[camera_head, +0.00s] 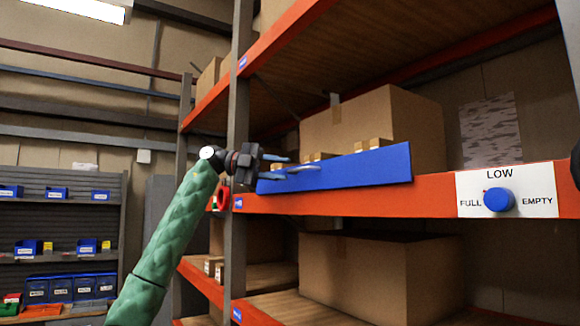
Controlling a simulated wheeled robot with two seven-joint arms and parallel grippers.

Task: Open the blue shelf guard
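The blue shelf guard (350,170) is a long flat panel standing along the front edge of the middle orange shelf, in front of cardboard boxes. My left gripper (290,167), on the green-sleeved arm, is at the guard's left end with its fingers pointing right. Its grey-blue fingers look spread apart, and they overlap the guard's upper left part in the picture. I cannot tell whether they touch it. A dark piece at the right picture edge may be part of my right arm; my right gripper cannot be made out.
A large cardboard box (416,125) and small boxes (372,143) sit behind the guard. A white sign with a blue knob (498,200) is on the shelf beam at right. A grey upright post (237,120) stands just behind my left wrist. Blue bins fill a rack at far left.

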